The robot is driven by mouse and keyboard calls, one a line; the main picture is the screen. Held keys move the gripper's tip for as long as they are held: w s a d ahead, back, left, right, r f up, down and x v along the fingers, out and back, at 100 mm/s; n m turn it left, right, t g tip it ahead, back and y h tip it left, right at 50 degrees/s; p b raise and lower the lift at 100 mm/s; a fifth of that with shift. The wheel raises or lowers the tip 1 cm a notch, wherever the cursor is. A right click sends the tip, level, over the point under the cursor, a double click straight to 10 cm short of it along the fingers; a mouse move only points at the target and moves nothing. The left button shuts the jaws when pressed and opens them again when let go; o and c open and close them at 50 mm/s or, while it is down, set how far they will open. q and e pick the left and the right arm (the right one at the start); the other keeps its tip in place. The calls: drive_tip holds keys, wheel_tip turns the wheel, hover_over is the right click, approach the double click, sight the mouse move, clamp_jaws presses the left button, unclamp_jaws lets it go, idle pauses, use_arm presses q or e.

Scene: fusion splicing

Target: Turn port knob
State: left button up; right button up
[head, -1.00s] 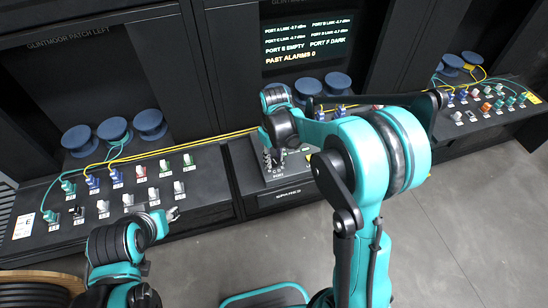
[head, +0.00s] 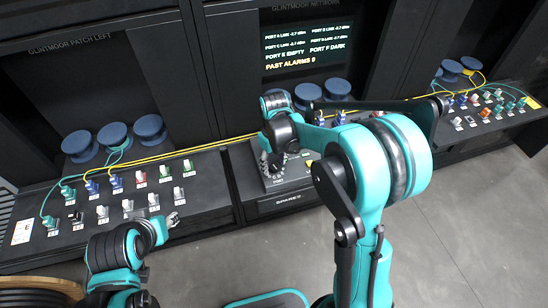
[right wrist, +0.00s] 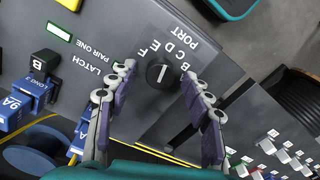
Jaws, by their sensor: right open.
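The port knob (right wrist: 160,75) is round and black with a white mark, set on a dark panel (right wrist: 150,122) beside the letters B to F and the word PORT. My right gripper (right wrist: 159,78) is open in the right wrist view, with one jointed finger on each side of the knob. Small gaps show between fingertips and knob; contact is not clear. In the head view my right gripper (head: 272,165) is over the centre console (head: 290,184) and hides the knob. My left gripper (head: 174,219) is in front of the left patch shelf, its fingers too small to judge.
A screen (head: 308,45) reads PORT E EMPTY and PORT F DARK. Connectors stand in rows on the left shelf (head: 215,200) and right shelf (head: 490,128). Yellow cables (head: 150,159) run along the back. Blue plugs (right wrist: 40,92) stand near my right fingers. The floor in front is clear.

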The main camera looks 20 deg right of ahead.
sight(274, 166)
wheel_tip(274, 166, up, 12)
idle(0.4)
drive_tip(key=shift+f, duration=0.15)
drive_tip(key=s+d+f+m+t+b, duration=0.1)
drive_tip(key=s+f+m+t+b, duration=0.1)
drive_tip(key=s, duration=0.6)
drive_tip(key=s+d+f+m+t+b, duration=0.1)
drive_tip(key=s+f+m+t+b, duration=0.1)
drive_tip(key=s+t, duration=0.3)
drive_tip(key=s+f, duration=0.1)
drive_tip(key=s, duration=0.3)
drive_tip(key=shift+s+d+m, duration=0.25)
drive_tip(key=shift+d+m, duration=0.1)
drive_tip(key=shift+m, duration=0.05)
